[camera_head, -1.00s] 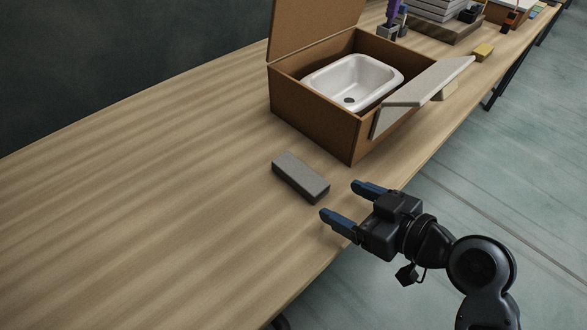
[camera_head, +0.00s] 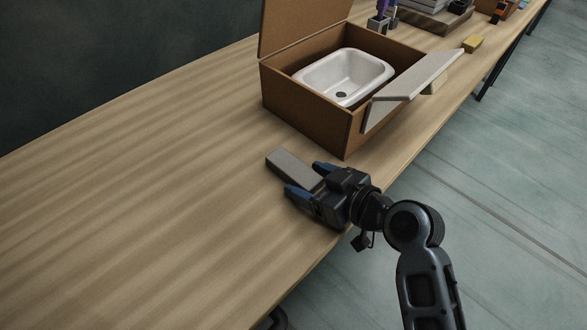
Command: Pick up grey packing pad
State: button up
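The grey packing pad (camera_head: 290,167) is a small flat block lying on the wooden table, in front of the cardboard box. My gripper (camera_head: 304,179) is at the pad's near right end, with its two blue fingers apart. One finger lies on each side of the pad's near end, and the gripper hides that end. I cannot tell whether the fingers touch the pad.
An open cardboard box (camera_head: 308,118) holding a white sink basin (camera_head: 325,75) stands just behind the pad, its pale flap (camera_head: 412,88) sticking out to the right. A yellow block (camera_head: 473,43) lies farther back. The table (camera_head: 130,200) is clear to the left.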

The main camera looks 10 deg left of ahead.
jog(key=c, duration=0.9)
jog(key=shift+r, duration=0.1)
